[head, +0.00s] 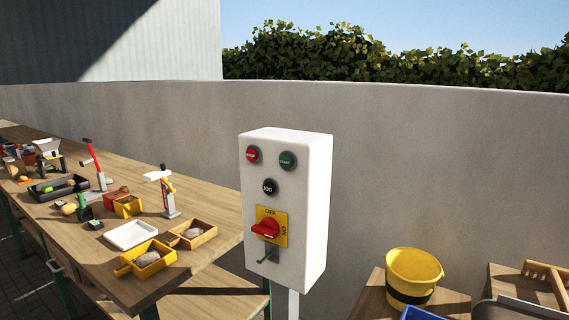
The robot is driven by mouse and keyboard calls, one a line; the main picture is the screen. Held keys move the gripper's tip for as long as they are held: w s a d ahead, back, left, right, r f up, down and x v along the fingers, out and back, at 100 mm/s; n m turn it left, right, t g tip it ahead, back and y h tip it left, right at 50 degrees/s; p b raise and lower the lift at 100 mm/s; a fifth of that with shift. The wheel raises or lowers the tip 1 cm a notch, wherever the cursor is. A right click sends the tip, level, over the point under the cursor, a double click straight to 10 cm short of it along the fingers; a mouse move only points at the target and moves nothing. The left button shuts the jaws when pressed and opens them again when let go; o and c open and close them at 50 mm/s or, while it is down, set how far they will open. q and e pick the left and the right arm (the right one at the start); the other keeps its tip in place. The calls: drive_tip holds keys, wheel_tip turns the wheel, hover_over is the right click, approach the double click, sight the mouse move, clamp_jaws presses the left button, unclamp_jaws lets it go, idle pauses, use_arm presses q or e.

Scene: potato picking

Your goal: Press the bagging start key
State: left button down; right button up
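A white control box (316,205) stands on a post in the middle of the head view. Its front has a red button (253,155) at the upper left, a green button (287,160) marked START at the upper right, and a black button (269,187) marked JOG below them. Lower down is a red rotary switch (265,229) on a yellow plate with OFF and ON marks. A small metal lever sits under the plate. Neither of my grippers is in view.
A long wooden table (215,262) on the left holds several tools, trays and scoops, including a white tray (131,235) and a yellow scoop (146,259). A yellow bucket (413,277) stands on a wooden surface at the right. A concrete wall (440,170) runs behind.

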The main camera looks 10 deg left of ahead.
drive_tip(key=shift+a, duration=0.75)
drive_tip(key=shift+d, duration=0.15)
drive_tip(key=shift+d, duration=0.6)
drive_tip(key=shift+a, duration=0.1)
